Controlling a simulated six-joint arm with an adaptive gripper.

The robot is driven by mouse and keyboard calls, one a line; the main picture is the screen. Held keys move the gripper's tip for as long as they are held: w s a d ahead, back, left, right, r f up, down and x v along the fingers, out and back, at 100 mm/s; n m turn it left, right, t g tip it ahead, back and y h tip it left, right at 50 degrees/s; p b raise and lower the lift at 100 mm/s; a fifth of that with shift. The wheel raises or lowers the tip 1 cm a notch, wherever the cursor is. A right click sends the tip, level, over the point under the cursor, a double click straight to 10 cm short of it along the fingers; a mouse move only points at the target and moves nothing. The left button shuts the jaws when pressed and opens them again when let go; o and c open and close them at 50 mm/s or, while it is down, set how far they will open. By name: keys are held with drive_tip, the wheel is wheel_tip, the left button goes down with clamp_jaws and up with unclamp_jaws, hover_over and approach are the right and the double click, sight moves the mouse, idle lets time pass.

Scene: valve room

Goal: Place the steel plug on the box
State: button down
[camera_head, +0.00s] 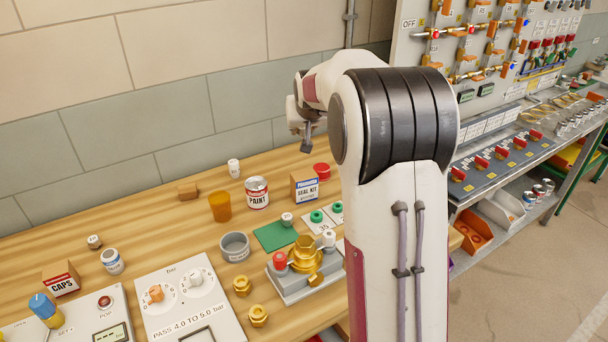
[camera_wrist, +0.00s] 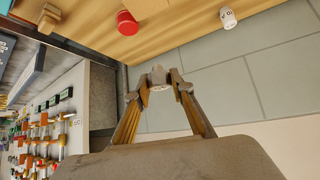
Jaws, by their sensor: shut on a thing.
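My gripper (camera_wrist: 160,80) is shut on a small pale grey piece, which looks like the steel plug (camera_wrist: 158,77), in the wrist view. In the head view my gripper (camera_head: 305,130) is raised above the back of the bench, in front of the wall; the plug cannot be made out there. A box marked SEAL KIT (camera_head: 304,186) stands upright on the bench beside my arm. Another box, marked CAPS (camera_head: 61,281), stands at the far left. The plug is apart from both boxes.
A red cap (camera_head: 321,171) sits behind the SEAL KIT box. A paint can (camera_head: 257,193), an orange cup (camera_head: 220,207) and a white cup (camera_head: 233,168) stand to its left. A brass valve block (camera_head: 305,256) is in front. Bare wood (camera_head: 150,215) shows at left.

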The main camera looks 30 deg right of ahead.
drive_tip(key=shift+s+a+f, duration=0.15)
drive_tip(key=shift+s+f, duration=0.25)
drive_tip(key=shift+f, duration=0.2)
hover_over(304, 174)
drive_tip(key=shift+f, duration=3.15)
drive_tip(key=shift+f, duration=1.85)
drive_tip(key=shift+f, duration=0.15)
drive_tip(key=c, duration=1.7)
unclamp_jaws()
